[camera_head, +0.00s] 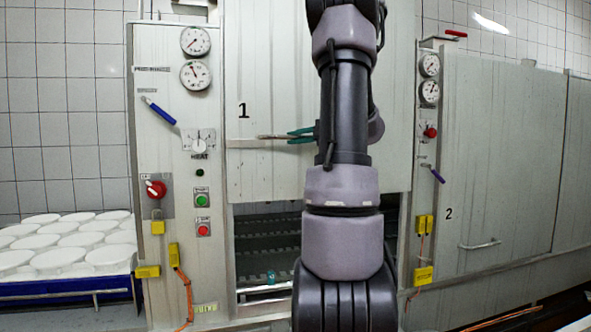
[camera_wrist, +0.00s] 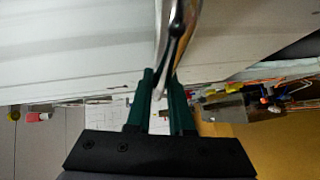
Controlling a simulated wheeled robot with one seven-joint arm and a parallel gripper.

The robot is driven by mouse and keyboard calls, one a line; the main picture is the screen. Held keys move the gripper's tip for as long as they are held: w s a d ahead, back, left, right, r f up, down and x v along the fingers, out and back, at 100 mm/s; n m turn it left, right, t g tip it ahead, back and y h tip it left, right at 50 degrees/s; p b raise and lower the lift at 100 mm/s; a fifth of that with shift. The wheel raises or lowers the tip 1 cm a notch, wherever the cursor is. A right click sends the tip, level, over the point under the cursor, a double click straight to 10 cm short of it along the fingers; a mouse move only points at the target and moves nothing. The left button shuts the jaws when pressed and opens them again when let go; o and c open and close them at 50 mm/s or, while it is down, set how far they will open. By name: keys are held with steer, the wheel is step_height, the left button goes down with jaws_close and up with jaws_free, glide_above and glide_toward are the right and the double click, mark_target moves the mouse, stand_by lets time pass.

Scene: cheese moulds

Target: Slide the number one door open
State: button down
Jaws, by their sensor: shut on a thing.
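The number one door (camera_head: 262,175) is a pale grey panel marked "1" in the head view. Its lower edge stands above a dark opening (camera_head: 265,245) where shelf-like racks show. A thin metal handle (camera_head: 244,143) runs across the door below the number. My gripper (camera_head: 290,135) has green fingers and is shut on this handle. In the wrist view the shiny handle bar (camera_wrist: 181,35) passes between the fingertips (camera_wrist: 163,80). My arm hides the right part of the door and opening.
A control panel with gauges (camera_head: 196,75) and knobs stands left of the door. White round moulds (camera_head: 60,255) sit on a blue-edged stand at the far left. The number two door (camera_head: 500,165) is down at the right, with its own handle (camera_head: 480,245).

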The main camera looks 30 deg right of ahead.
mark_target(296, 111)
step_height(296, 111, up, 9)
steer(key=shift+f, duration=0.2)
stand_by(0.3)
steer(key=c, duration=0.8)
jaws_free()
steer(key=shift+f, duration=0.1)
steer(key=shift+d, duration=0.1)
steer(key=v, duration=1)
steer(key=shift+s, duration=0.35)
steer(key=shift+d, duration=0.15)
